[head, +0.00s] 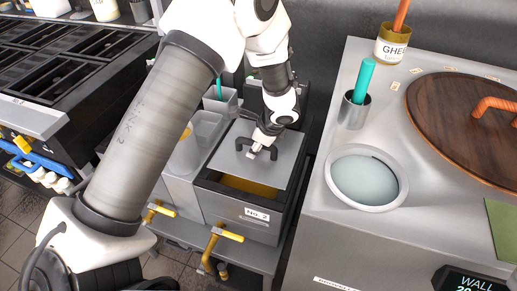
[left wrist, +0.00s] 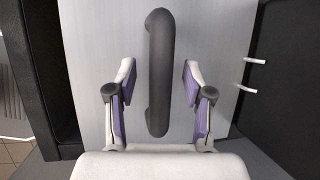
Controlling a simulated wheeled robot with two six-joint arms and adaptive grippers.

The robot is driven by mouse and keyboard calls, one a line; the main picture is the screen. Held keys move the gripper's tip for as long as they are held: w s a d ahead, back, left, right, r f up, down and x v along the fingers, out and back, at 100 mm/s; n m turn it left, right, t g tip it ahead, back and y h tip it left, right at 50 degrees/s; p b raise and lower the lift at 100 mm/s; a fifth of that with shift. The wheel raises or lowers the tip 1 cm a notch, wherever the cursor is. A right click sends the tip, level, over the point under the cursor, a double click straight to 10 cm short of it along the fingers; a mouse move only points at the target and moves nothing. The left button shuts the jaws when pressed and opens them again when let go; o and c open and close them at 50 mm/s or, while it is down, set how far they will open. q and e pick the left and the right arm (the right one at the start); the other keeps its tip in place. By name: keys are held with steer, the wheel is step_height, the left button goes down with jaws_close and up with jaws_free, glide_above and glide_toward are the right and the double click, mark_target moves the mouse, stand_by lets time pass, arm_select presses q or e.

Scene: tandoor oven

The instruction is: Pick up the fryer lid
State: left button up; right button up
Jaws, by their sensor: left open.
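The fryer lid (head: 284,160) is a flat grey metal plate with a dark arched handle (head: 243,146). It lies over the back part of the fryer marked No. 2, and yellow oil (head: 250,187) shows at the front. My left gripper (head: 262,148) is at the handle. In the left wrist view, the handle (left wrist: 159,70) stands between the two open fingers of my left gripper (left wrist: 158,92), with a gap on both sides. The lid's pale surface (left wrist: 215,40) shows behind it. My right gripper is not in view.
A second fryer (head: 185,180) stands to the left, partly behind my arm. A steel counter (head: 315,230) on the right holds a round wooden cover (head: 460,125), a ghee jar (head: 392,48) and a metal cup (head: 354,110). Yellow taps (head: 228,236) stick out in front.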

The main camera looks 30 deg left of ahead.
arm_select(q)
steer(key=shift+f, duration=0.3)
jaws_close()
stand_by(0.4)
steer(key=shift+w+r, duration=0.1)
steer(key=shift+r, duration=0.4)
step_height(320, 180, up, 28)
steer(key=p, duration=0.3)
steer(key=shift+f, duration=0.2)
